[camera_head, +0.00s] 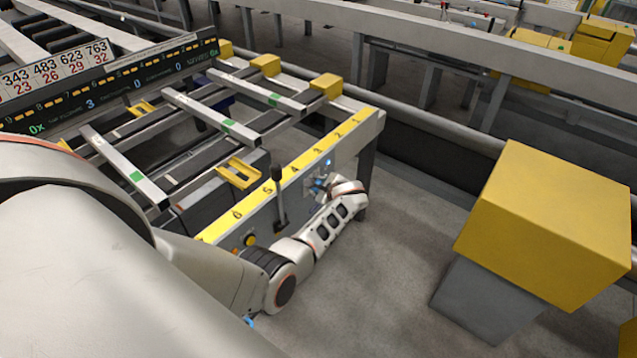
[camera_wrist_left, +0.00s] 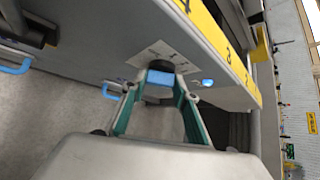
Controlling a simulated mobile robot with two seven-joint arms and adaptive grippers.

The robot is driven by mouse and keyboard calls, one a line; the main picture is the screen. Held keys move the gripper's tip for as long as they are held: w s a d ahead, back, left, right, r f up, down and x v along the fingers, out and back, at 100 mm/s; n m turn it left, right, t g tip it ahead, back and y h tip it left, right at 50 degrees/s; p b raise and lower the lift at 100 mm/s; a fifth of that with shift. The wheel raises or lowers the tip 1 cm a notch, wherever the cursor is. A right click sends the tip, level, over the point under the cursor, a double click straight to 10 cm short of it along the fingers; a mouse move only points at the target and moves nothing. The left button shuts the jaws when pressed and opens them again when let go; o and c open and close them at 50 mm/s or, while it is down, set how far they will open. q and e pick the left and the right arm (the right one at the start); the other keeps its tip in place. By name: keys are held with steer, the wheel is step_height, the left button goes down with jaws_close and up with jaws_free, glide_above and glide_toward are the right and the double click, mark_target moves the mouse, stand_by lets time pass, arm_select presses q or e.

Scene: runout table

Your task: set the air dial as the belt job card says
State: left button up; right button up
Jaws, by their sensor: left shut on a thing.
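The air dial (camera_wrist_left: 160,66) is a dark round knob on a pale marked plate (camera_wrist_left: 150,56) on the grey table side, in the left wrist view. My left gripper (camera_wrist_left: 159,82) is shut on the dial, with its green-sided fingers on either side of it. In the head view, my left gripper (camera_head: 323,184) is at the table's side panel, below the yellow numbered strip (camera_head: 295,168); the dial is mostly hidden there by the gripper. The plate's markings and the dial's setting are too small to read. I cannot identify the belt job card for certain. My right gripper is not in view.
A dark upright lever (camera_head: 278,195) stands left of my gripper, with a yellow button (camera_head: 250,240) further left. A display board (camera_head: 110,80) with numbers is at upper left. A large yellow block (camera_head: 545,215) on a grey stand is at right. The floor between is clear.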

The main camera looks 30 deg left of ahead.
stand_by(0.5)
arm_select(q)
steer(key=o, duration=1.1)
steer(key=shift+r, duration=0.1)
step_height(320, 180, up, 10)
steer(key=shift+f, duration=0.1)
